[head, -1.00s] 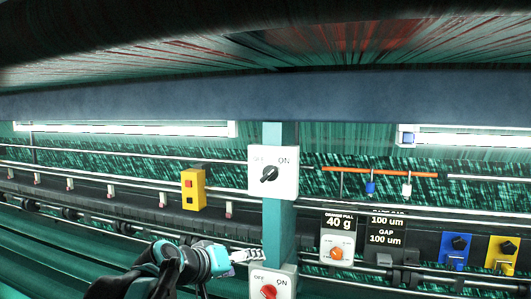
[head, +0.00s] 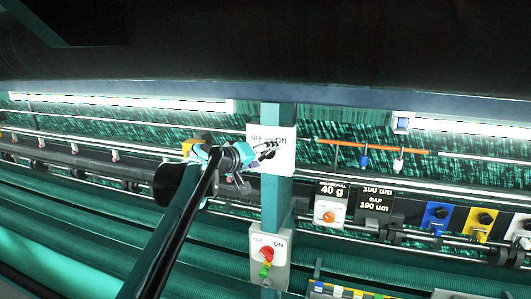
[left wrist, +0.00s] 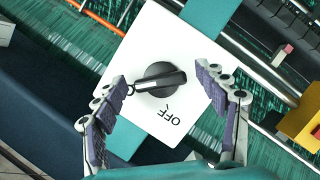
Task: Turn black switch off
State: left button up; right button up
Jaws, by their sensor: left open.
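The black switch (left wrist: 160,79) is a rotary knob on a white plate (head: 284,158) fixed to a teal post. The plate carries OFF and ON labels; in the left wrist view OFF shows and ON cannot be seen. The knob's handle points toward the left finger; contact cannot be told. My right gripper is not in view.
A red switch (head: 267,254) on a second white plate sits lower on the same post (head: 277,205). An orange knob (head: 329,216), a blue box (head: 436,216) and a yellow box (head: 482,224) are to the right. A yellow box (left wrist: 302,122) also shows in the left wrist view.

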pick_arm(q)
jog(key=shift+w+d+f, duration=0.1)
jog(key=shift+w+d, duration=0.05)
jog(key=shift+w, duration=0.1)
jog(key=c, duration=1.2)
jog(key=shift+o, duration=0.3)
